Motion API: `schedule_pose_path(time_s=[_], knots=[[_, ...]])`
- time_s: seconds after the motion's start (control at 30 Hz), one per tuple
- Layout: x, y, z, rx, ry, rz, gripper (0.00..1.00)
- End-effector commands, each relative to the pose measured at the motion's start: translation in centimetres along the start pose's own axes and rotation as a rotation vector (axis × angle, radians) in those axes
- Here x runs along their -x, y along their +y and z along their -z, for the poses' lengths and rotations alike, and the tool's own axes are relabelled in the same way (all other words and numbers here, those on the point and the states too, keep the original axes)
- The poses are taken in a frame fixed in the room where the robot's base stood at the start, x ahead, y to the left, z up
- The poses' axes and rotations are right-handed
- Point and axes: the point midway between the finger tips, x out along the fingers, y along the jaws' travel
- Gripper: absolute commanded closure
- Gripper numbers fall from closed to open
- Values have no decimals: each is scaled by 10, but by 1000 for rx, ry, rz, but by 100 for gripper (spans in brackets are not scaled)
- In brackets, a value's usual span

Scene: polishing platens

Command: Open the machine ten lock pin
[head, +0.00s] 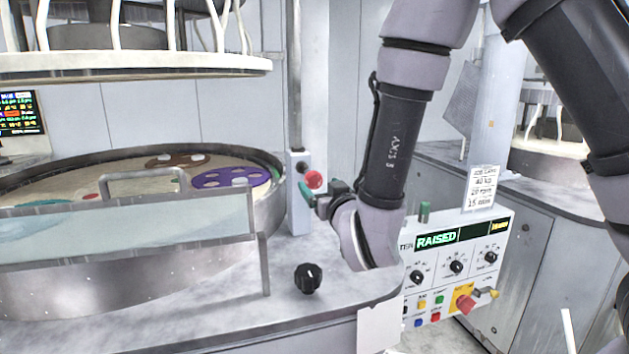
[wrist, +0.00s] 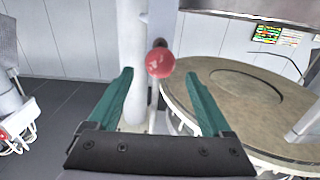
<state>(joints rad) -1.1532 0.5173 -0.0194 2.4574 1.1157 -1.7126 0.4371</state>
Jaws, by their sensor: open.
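My gripper (head: 307,193) is open, with one teal fingertip showing in the head view beside a grey post. In the wrist view both teal fingers of my gripper (wrist: 160,92) are spread wide with nothing between them. A red ball knob (wrist: 159,62) on a thin pale stem shows beyond the gap, near its middle and apart from the fingers. In the head view a round red knob (head: 314,179) sits on the grey post (head: 298,215), close to the fingertip. It looks like the same knob, but I cannot be sure. No label marks the lock pin.
A round platen tub (head: 140,285) with a metal wall and rail stands left; a black dial (head: 308,278) is on its counter. A control panel (head: 455,265) reading "RAISED" is right of my forearm. Another platen (wrist: 250,105) lies right in the wrist view.

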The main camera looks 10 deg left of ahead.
Motion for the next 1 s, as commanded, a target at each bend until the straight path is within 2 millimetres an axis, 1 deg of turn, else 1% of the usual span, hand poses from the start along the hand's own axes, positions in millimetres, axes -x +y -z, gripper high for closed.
schedule_pose_path(time_s=[0.03, 0.1, 0.2, 0.53, 0.63, 0.67, 0.77, 0.87, 0.9, 0.97, 1.0], knots=[[8, -1, 0, -1, -2, 2, 17], [16, -1, 0, 0, -1, 1, 17], [24, 0, 0, 0, -1, 1, 17], [26, 0, 0, -1, 0, -1, 17], [23, 7, 4, -20, -9, -14, 17], [20, 12, 6, -33, -15, -24, 17], [10, 42, 19, -109, -58, -76, 17], [0, 84, 36, -219, -127, -140, 17], [-2, 102, 44, -264, -158, -162, 17], [-2, 128, 56, -329, -206, -192, 17], [1, 145, 64, -368, -237, -208, 17]])
